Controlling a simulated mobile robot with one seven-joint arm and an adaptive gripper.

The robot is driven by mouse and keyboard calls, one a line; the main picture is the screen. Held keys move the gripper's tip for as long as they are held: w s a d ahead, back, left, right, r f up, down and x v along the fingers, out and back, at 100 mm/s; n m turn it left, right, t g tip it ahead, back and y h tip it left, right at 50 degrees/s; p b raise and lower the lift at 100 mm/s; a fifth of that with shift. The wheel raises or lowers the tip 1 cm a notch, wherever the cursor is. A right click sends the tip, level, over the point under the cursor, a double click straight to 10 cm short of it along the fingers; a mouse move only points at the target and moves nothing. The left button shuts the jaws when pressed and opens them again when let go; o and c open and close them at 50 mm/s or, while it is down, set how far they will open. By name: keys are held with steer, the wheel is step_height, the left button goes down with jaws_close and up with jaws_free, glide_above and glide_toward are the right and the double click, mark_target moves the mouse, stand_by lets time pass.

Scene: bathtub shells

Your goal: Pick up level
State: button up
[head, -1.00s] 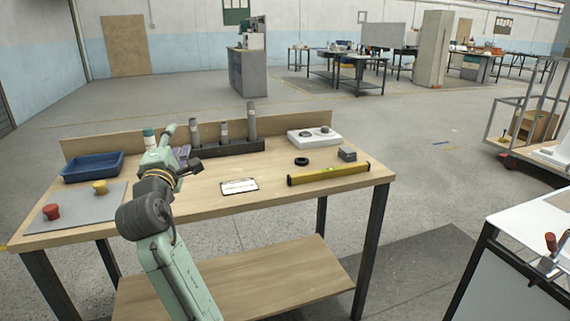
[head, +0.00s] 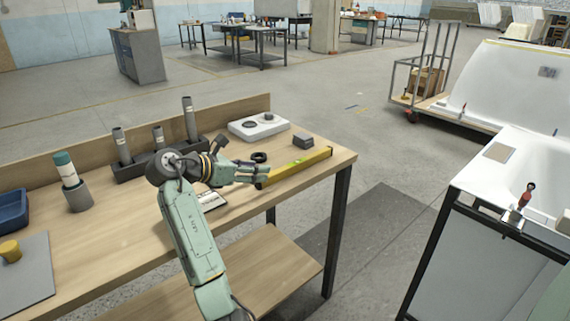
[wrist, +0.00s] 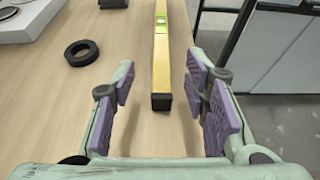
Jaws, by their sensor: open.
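The level (head: 296,166) is a long yellow bar with black ends. It lies on the wooden table near its right front edge. In the wrist view the level (wrist: 161,70) runs away from me, with its near black end just beyond and between the open fingers. A green vial shows near its far part. My gripper (head: 262,172) is at the level's near left end in the head view. In the wrist view my gripper (wrist: 163,97) is open and empty, with purple pads on either side of the level's line. Whether the fingers overlap its end in height I cannot tell.
A black ring (head: 259,157) lies just left of the level. A grey block (head: 303,140) and a white tray (head: 257,127) sit behind it. A dark holder with upright tubes (head: 128,168) stands further left. The table edge is close on the right.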

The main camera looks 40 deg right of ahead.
mark_target(282, 169)
steer(key=p+x, duration=0.2)
steer(key=x, duration=0.6)
steer(key=shift+s+d, duration=0.1)
steer(key=shift+d, duration=0.3)
steer(key=shift+d+f, duration=0.35)
steer(key=shift+d, duration=0.1)
steer(key=shift+c, duration=0.6)
jaws_close()
steer(key=shift+r, duration=0.1)
